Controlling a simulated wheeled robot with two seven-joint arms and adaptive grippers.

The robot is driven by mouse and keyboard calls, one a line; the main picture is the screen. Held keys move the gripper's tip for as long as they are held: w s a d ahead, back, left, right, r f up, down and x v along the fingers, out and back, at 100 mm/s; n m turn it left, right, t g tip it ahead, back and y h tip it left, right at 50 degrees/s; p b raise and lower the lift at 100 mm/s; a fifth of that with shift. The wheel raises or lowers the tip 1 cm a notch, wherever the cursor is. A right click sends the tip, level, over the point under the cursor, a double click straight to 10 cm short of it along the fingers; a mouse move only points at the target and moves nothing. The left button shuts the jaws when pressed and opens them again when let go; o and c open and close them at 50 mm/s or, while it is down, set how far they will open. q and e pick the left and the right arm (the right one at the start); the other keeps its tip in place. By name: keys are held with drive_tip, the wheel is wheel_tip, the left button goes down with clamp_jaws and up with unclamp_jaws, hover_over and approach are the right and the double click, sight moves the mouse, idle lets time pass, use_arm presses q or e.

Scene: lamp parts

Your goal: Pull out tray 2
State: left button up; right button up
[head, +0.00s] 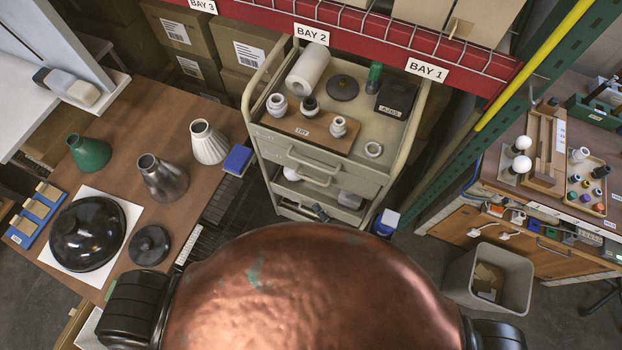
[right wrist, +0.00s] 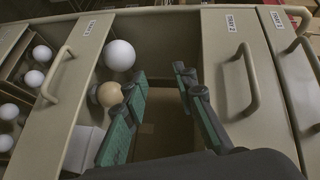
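The tray 2 front (right wrist: 226,60) is a beige panel with a label and a bar handle (right wrist: 246,82) in the right wrist view. It sits beside another closed front and looks shut. My right gripper (right wrist: 162,75) has its two dark, green-sided fingers apart, with nothing between them. It is left of the tray 2 handle in that view, apart from it, over an open tray. In the head view these trays belong to the beige cart (head: 318,160), whose lower part is open; the right gripper is hard to make out there. My left gripper does not show.
The open tray holds a white ball (right wrist: 120,55) and a tan ball (right wrist: 109,94); its front panel (right wrist: 60,85) is at left. Another labelled front (right wrist: 290,80) lies right. The cart top carries jars and a paper roll (head: 307,69). A brown table (head: 190,110) stands left, a bin (head: 490,280) right.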

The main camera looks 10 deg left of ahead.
sight(310, 179)
wheel_tip(310, 179, up, 13)
drive_tip(key=w+d+m+g+y+p, duration=0.1)
drive_tip(key=w+m+g+y+p, duration=0.15)
drive_tip(key=p, duration=0.25)
drive_tip(key=shift+t+y, duration=0.25)
drive_tip(key=shift+x, duration=3.5)
drive_tip(key=shift+s, duration=0.1)
drive_tip(key=shift+c, duration=0.6)
clamp_jaws()
